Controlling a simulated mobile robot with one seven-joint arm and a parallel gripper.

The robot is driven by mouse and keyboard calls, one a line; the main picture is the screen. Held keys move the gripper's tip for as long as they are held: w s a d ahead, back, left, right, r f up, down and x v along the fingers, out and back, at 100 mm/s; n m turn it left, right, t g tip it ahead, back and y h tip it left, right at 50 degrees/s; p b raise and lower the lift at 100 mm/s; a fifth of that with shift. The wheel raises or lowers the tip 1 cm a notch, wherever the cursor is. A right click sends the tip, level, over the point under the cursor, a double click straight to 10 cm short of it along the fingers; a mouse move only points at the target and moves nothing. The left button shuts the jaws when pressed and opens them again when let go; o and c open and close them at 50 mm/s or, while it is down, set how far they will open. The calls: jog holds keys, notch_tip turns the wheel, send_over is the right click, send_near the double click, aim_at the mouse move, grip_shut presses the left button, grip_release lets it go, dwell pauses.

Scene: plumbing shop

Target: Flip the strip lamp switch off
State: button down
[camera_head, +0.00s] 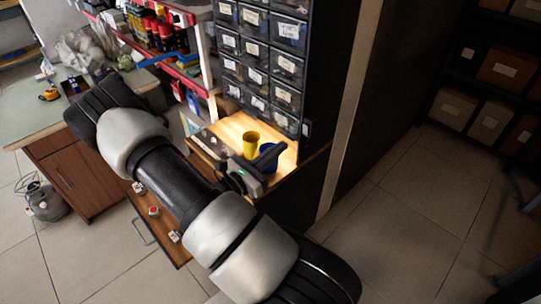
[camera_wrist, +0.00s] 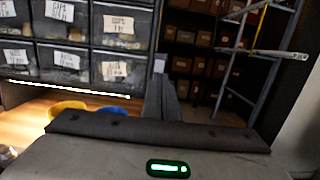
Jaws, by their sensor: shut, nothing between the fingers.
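The strip lamp (camera_wrist: 70,89) shows in the wrist view as a bright white line under the drawer cabinet, and it is lit. In the head view its warm light falls on the wooden shelf top below. A small pale plate (camera_wrist: 159,63), which looks like the switch, is at the cabinet's right edge, just beyond my fingertips. A small dark fitting (camera_head: 307,128) shows on the cabinet side in the head view. The switch's lever position is too small to tell. My gripper (camera_wrist: 160,82) is shut and empty, pointing toward the pale plate; in the head view my gripper (camera_head: 282,149) is over the shelf's right part.
A yellow cup (camera_head: 250,144) and a blue cup (camera_head: 266,160) stand on the shelf close to my gripper. The cabinet of labelled drawers (camera_head: 286,63) rises behind. Open floor (camera_head: 410,210) lies to the right, before racks of boxes (camera_head: 490,125).

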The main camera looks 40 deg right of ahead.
aim_at(305, 127)
jog(key=d, duration=0.5)
jog(key=d+r+b, duration=0.1)
jog(key=d, duration=0.2)
jog(key=shift+w+d, duration=0.25)
jog(key=shift+w, duration=0.1)
